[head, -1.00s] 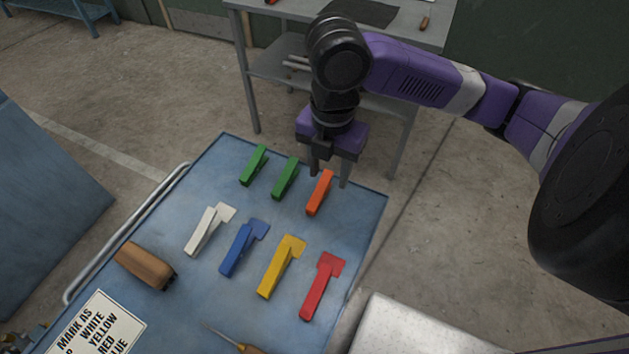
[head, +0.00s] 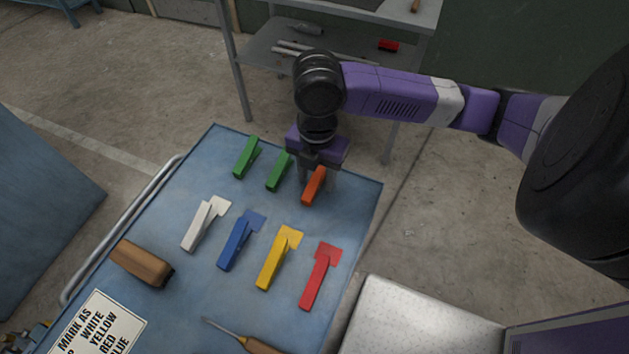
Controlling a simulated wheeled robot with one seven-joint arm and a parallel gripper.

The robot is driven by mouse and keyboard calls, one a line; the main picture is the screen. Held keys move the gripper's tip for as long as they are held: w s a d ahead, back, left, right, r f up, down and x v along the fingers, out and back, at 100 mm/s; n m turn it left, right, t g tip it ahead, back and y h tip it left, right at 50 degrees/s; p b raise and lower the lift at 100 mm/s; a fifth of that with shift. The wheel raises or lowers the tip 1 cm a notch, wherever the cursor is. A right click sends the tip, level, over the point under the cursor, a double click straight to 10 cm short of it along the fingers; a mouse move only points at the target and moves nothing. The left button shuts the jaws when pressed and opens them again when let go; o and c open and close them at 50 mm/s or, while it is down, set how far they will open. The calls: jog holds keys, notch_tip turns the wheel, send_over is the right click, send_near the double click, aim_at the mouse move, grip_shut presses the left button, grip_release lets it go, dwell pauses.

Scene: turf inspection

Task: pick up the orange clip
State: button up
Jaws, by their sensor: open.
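The orange clip (head: 313,187) lies at the far right of the blue table top (head: 345,217), right of two green clips. My gripper (head: 317,182) points down at the orange clip, with one finger on each side of its far part. The jaws are open, and I cannot tell whether a finger touches the clip. The clip's far end is hidden beneath my gripper.
Close on the left are a green clip (head: 279,171) and another green clip (head: 246,157). Nearer are white (head: 203,224), blue (head: 240,240), yellow (head: 278,258) and red (head: 319,277) clips. A brown-handled tool (head: 142,263), a screwdriver (head: 255,345) and a printed sign (head: 97,325) lie in front. A grey shelf (head: 270,45) stands behind.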

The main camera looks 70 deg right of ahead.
aim_at(317, 174)
grip_shut()
jog(key=shift+r, duration=0.15)
notch_tip(317, 174, up, 20)
jog(key=p, duration=0.1)
dwell(0.5)
